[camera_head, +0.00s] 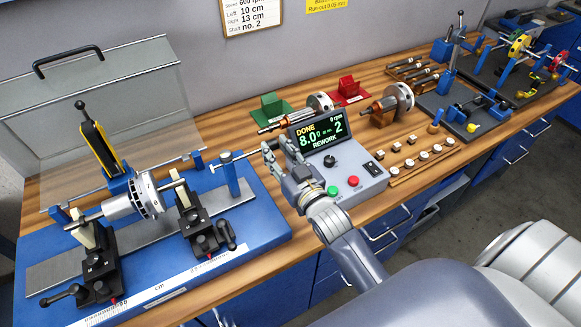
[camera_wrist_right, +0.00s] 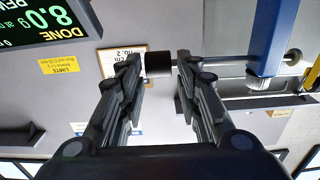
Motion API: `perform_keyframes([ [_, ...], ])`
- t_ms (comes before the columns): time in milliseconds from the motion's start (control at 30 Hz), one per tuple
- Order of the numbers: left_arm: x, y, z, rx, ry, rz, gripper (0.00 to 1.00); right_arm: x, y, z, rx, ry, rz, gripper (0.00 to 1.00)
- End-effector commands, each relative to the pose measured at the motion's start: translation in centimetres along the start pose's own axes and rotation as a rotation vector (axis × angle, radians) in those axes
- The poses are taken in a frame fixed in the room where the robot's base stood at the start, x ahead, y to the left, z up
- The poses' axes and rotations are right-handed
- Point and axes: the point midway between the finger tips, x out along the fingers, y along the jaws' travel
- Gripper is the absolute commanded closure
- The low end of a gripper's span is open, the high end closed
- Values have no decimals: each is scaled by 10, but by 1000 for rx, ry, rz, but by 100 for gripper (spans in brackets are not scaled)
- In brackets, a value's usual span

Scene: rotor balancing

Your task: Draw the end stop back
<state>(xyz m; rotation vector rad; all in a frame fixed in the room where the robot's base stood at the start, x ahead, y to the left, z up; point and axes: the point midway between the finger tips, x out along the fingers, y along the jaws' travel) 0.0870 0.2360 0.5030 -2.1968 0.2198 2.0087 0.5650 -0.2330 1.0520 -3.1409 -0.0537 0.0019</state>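The end stop is a horizontal steel rod through a blue post (camera_head: 230,172) at the right end of the blue balancing machine (camera_head: 262,225). The post and rod also show at the upper right of the right wrist view (camera_wrist_right: 272,40). A dark knob (camera_wrist_right: 158,64) is at the rod's near end there, between or just behind my right fingertips. My right gripper (camera_head: 282,150) is beside the rod's right end; in the right wrist view its fingers (camera_wrist_right: 158,72) are apart. I cannot tell whether they touch the knob. My left gripper is not in view.
A rotor (camera_head: 130,200) rests on the machine's two supports, left of the end stop. The clear hood (camera_head: 150,95) stands behind. The control box (camera_head: 345,180), reading "DONE" and "REWORK", stands close to the right gripper. More rotors and weights lie farther right.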

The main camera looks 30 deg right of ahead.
Motion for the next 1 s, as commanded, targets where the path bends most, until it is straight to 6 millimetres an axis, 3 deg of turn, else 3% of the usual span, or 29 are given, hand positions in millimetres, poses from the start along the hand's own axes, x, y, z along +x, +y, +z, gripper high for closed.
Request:
perform_keyframes([
  [200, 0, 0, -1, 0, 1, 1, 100, -44, 0, 2, 1, -3, 0, 68],
  [400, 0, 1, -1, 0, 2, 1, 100, -71, 0, 1, 0, -2, 0, 68],
  [600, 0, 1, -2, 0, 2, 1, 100, -82, 0, 0, 0, 1, 0, 68],
  [1000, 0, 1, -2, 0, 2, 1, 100, -83, 0, 0, 0, 1, 0, 68],
])
